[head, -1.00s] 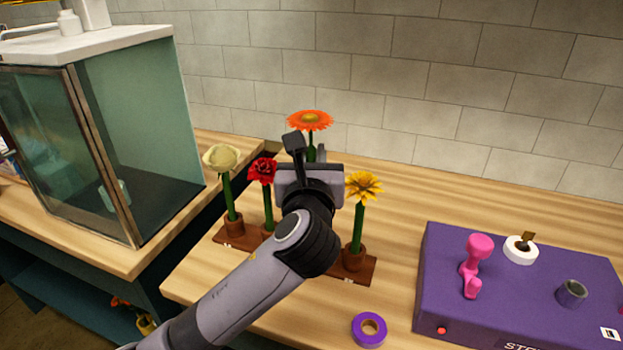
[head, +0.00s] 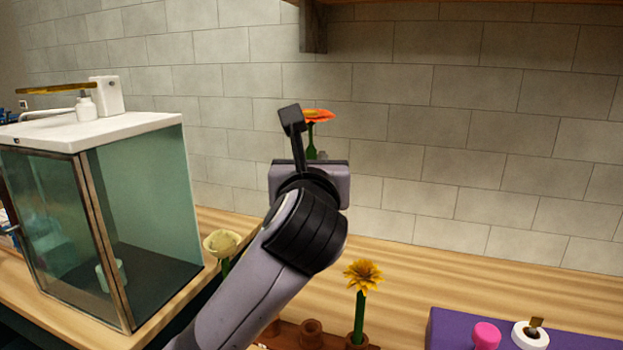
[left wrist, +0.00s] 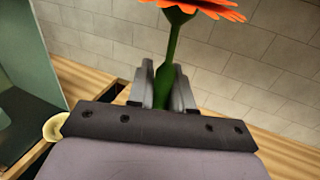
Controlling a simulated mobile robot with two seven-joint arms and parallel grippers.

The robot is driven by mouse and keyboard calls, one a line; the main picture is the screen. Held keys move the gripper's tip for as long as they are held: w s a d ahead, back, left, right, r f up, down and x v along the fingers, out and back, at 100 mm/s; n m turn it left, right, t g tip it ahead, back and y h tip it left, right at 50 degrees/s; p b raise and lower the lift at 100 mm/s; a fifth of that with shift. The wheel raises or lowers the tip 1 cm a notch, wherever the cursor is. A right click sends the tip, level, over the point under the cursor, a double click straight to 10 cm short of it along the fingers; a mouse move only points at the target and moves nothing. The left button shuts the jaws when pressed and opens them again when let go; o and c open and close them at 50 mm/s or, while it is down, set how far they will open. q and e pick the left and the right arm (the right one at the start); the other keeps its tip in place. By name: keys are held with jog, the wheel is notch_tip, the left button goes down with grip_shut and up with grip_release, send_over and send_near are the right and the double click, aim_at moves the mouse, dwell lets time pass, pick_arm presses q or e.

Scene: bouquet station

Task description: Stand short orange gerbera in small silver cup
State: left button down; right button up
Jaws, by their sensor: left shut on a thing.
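The orange gerbera (head: 319,115) stands upright above the counter, behind my left wrist in the head view. My left gripper (left wrist: 163,82) is shut on its green stem (left wrist: 172,62), below the orange bloom (left wrist: 208,6) in the left wrist view. In the head view the left gripper (head: 308,170) hides most of the stem, and its fingers are mostly covered by my wrist. The small silver cup is outside both current views. My right gripper is not in view.
A brown flower rack (head: 293,334) with an empty holder stands below the arm; a yellow flower (head: 362,276) and a cream flower (head: 222,243) rise there. A purple box (head: 447,328) carries a pink object (head: 487,335) and a white ring (head: 530,338). A glass cabinet (head: 140,210) stands left.

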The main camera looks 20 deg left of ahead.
aim_at(312, 141)
pick_arm(q)
jog(key=shift+r, duration=2.1)
jog(key=shift+d+f, duration=0.1)
